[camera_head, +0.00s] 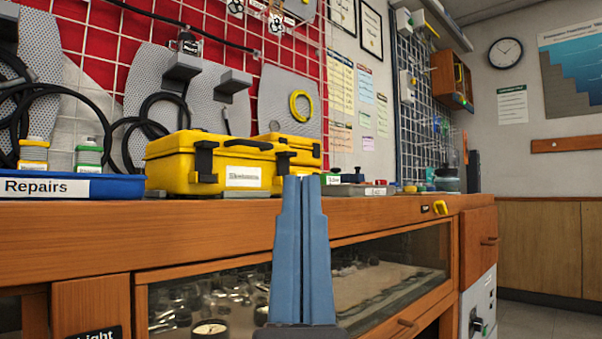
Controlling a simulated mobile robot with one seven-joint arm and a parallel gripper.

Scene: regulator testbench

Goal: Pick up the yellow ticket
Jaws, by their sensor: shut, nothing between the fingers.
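My gripper (306,182) points up in the lower middle of the picture. Its two blue fingers are shut together with nothing between them. The fingertips are in front of the yellow cases and hide part of the bench edge. I cannot tell for sure which thing is the yellow ticket. Yellowish paper sheets (341,84) hang on the wall behind the bench, right of the red pegboard. A small yellow item (441,208) is at the bench's front edge, on the right. It looks more like a hook or clip than paper. My gripper is apart from both.
The wooden bench (200,226) runs across the view, with a glass-fronted drawer (390,270) below. On it stand a yellow case (213,147), a second yellow case (303,146) and a blue "Repairs" bin (100,187). Small items crowd the bench's right end. Floor shows at far right.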

